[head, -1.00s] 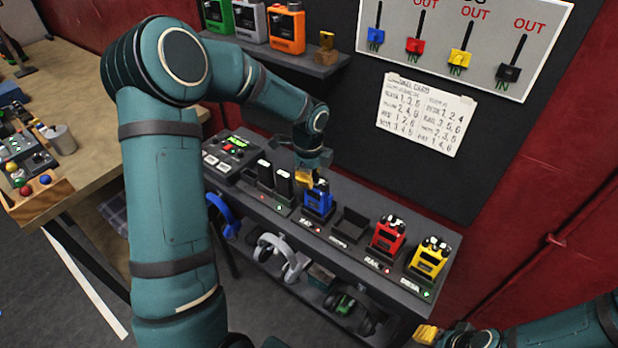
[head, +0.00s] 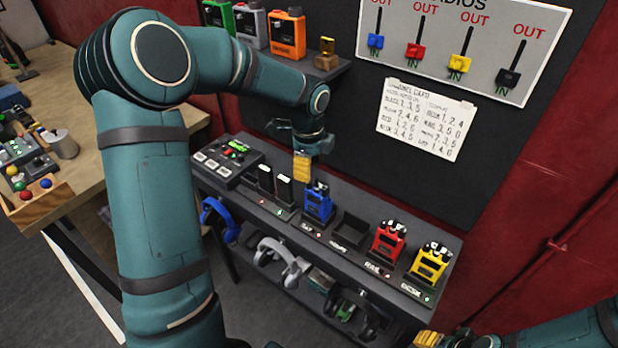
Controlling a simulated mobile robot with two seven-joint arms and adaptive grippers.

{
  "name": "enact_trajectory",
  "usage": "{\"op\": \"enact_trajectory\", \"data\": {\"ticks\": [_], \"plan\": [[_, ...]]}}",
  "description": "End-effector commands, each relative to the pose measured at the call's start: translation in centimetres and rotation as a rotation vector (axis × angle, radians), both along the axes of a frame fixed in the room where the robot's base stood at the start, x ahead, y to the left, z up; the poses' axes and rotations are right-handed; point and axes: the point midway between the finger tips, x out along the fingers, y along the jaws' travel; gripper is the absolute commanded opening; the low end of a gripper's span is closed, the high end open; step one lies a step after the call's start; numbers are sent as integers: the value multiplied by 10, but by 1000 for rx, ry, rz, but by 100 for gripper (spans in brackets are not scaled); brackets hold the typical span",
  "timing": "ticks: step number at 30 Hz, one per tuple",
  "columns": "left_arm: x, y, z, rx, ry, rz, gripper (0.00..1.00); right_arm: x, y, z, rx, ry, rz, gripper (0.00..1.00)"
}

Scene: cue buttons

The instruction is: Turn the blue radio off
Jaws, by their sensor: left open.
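The blue radio (head: 318,204) stands upright in its slot on the grey shelf unit, with its knobs on top. My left gripper (head: 302,168) is open and hangs just above and slightly left of the blue radio, apart from it as far as I can see. Its yellow fingertips point down. My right gripper (head: 428,338) is at the bottom edge, partly cut off, and I cannot tell its jaws. Whether the radio is on is too small to tell.
A red radio (head: 388,240) and a yellow radio (head: 429,263) stand to the right, past an empty slot (head: 349,231). Black chargers (head: 274,186) and a button box (head: 228,160) are to the left. Headphones hang below. A switch board (head: 450,45) is on the wall.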

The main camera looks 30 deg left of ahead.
Motion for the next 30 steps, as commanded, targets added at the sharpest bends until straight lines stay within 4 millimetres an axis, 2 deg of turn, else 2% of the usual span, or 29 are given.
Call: {"op": "enact_trajectory", "data": {"ticks": [1, 6, 12, 30], "plan": [[1, 1, 12, 2, -6, 0, 46, 0, 0, 0, 0, 0, 0, 47], [0, 0, 42, 2, -4, 0, 46, 0, 0, 0, 0, 0, 0, 47], [-1, 0, 61, 0, -2, 1, 46, 0, 0, 0, 0, 0, 0, 47], [-1, 0, 64, 0, 0, 1, 46, 0, 0, 0, 0, 0, 0, 47]]}}
